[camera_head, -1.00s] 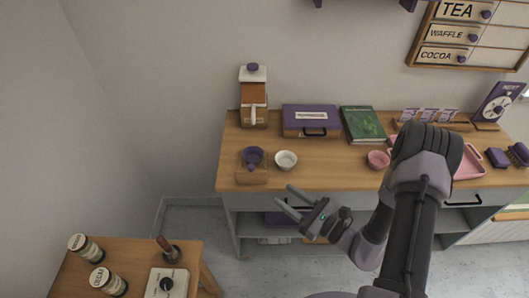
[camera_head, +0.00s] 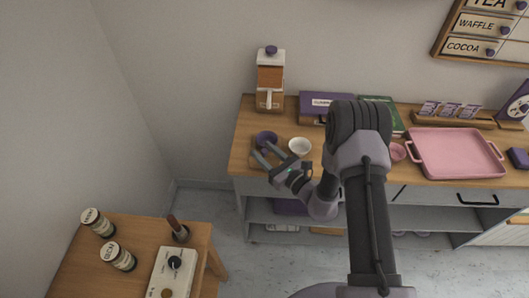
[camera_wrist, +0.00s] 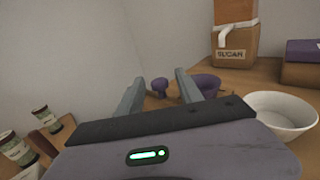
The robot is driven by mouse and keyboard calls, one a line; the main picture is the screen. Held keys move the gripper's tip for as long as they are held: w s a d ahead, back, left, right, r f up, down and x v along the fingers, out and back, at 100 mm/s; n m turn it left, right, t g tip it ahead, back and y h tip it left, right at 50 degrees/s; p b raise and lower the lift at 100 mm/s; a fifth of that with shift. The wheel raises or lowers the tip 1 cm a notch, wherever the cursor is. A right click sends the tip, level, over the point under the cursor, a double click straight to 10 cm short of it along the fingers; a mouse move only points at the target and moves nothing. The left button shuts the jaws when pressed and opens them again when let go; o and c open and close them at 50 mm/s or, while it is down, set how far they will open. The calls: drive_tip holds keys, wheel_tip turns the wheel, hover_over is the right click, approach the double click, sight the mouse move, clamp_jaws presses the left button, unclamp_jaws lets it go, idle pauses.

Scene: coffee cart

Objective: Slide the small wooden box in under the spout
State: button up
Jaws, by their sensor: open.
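The small wooden box (camera_head: 256,163) appears to be the low square wooden piece at the counter's left front, with a purple bowl (camera_head: 265,138) at it; my fingers hide much of it. The dispenser with the spout (camera_head: 269,98) stands behind it against the wall, wooden-bodied with a white top and purple knob. My gripper (camera_head: 259,148) is open, its fingers reaching over the box area. In the wrist view a purple knob (camera_wrist: 160,87) shows between the fingers and the bowl (camera_wrist: 207,84) beside the right finger. I cannot tell whether anything touches.
A white bowl (camera_head: 300,147) stands close to the right of my gripper. A purple case (camera_head: 322,106) is right of the dispenser. A pink tray (camera_head: 455,153) lies further right. A side table (camera_head: 205,236) with jars is at front left.

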drive_tip(key=shift+w, duration=0.1)
clamp_jaws()
idle(1.4)
